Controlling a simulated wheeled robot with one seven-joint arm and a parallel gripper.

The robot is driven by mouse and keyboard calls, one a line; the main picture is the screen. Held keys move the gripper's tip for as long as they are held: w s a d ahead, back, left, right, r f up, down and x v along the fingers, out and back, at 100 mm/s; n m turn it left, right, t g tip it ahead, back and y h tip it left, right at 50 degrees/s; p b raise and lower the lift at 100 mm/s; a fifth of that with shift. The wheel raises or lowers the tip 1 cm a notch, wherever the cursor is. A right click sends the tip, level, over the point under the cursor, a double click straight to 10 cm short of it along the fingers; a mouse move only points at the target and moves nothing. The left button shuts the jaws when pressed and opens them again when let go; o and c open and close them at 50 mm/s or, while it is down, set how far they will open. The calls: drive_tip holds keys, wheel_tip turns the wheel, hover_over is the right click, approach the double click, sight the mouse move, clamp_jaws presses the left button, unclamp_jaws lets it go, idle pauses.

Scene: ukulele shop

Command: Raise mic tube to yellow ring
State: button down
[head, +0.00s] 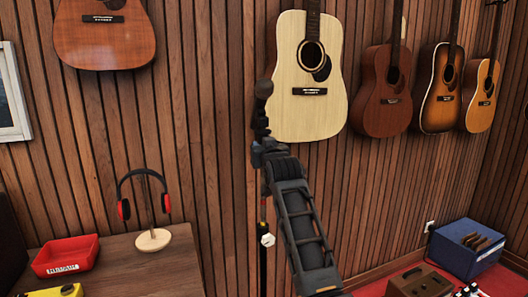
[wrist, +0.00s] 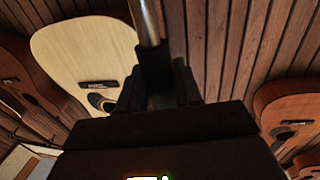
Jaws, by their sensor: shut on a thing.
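The mic stand is upright in the middle of the head view, with a dark round-headed microphone (head: 263,90) on top. My gripper (head: 261,146) is shut on the stand's upper part just below the microphone. In the wrist view, a silver tube (wrist: 147,22) runs into a dark sleeve (wrist: 153,68) between my dark fingers (wrist: 160,92). Below my gripper, the thin mic tube (head: 263,212) shows small coloured marks, too small to tell the yellow ring apart surely. A white knob (head: 267,240) sits on the stand above the black lower pole (head: 262,268). My arm hides part of the stand's right side.
A pale guitar (head: 290,110) hangs on the slatted wall right behind the microphone. A wooden table (head: 150,268) at left holds red headphones (head: 124,208) on a stand and a red tray (head: 66,257). A blue crate (head: 466,250) and brown case (head: 420,281) stand at lower right.

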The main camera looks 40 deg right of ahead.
drive_tip(key=c, duration=0.9)
unclamp_jaws()
drive_tip(key=shift+b+v, duration=0.75)
drive_tip(key=shift+v, duration=3.15)
drive_tip(key=s+a+f+n+y, duration=0.2)
drive_tip(key=s+a+f, duration=0.4)
drive_tip(key=s+f, duration=0.55)
drive_tip(key=s+a+f+n+y, duration=0.2)
drive_tip(key=s+a+f, duration=0.4)
drive_tip(key=s+f, duration=0.55)
drive_tip(key=s+a+f+n+y, duration=0.1)
drive_tip(key=s+a+f, duration=0.15)
drive_tip(key=s, duration=0.55)
drive_tip(key=s+a+f+y, duration=0.1)
drive_tip(key=s+a, duration=0.3)
drive_tip(key=s, duration=0.4)
drive_tip(key=shift+g+y, duration=0.8)
drive_tip(key=a+v, duration=0.1)
drive_tip(key=v, duration=0.4)
drive_tip(key=a+r+v, duration=0.1)
drive_tip(key=v, duration=0.4)
drive_tip(key=a+v, duration=0.1)
drive_tip(key=v, duration=0.5)
drive_tip(key=shift+w+a+r, duration=0.1)
drive_tip(key=shift+a+r, duration=0.1)
drive_tip(key=shift+a, duration=0.15)
